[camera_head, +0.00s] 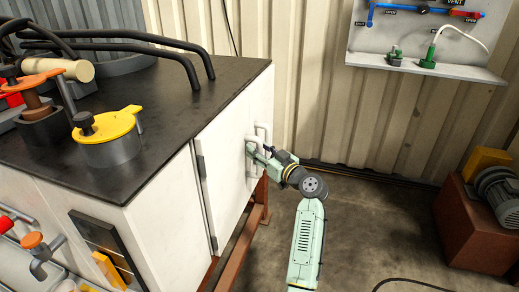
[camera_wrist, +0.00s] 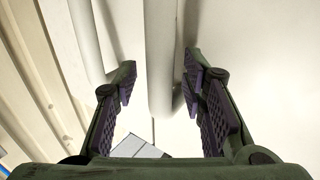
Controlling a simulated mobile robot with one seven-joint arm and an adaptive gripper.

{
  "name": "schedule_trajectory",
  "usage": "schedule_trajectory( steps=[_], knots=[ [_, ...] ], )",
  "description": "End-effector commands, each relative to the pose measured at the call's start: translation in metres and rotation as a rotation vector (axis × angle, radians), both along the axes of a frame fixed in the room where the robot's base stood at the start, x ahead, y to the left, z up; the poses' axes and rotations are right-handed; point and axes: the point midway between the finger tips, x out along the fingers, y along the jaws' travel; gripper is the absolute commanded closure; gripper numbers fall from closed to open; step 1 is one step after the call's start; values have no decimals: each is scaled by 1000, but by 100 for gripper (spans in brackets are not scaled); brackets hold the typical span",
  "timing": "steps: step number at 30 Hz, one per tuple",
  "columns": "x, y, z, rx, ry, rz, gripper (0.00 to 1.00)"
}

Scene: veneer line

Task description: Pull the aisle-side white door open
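The white door (camera_head: 228,165) is on the right side of the black-topped cabinet, with dark hinges along its near edge, and looks closed. Its white bar handle (camera_head: 250,172) is at the far edge. My gripper (camera_head: 254,151) is at this handle. In the wrist view the upright handle bar (camera_wrist: 160,50) stands between the two fingers of my gripper (camera_wrist: 158,76), with a gap visible on each side. The fingers are open and not clamped on it. A second white handle (camera_head: 264,129) sits just beyond and also shows at left in the wrist view (camera_wrist: 86,40).
The cabinet top (camera_head: 170,95) carries black hoses and a yellow-lidded pot (camera_head: 110,135). A corrugated wall (camera_head: 310,90) stands behind. A brown block with a motor (camera_head: 480,225) is at right. The floor (camera_head: 375,225) between is mostly clear, with a cable low down.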

Motion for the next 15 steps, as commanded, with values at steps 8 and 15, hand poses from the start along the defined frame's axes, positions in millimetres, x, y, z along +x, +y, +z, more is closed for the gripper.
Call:
schedule_trajectory(
  steps=[8,15],
  knots=[
    [1,1,0,0,0,0,63],
    [1,1,0,0,0,0,79]
  ],
)
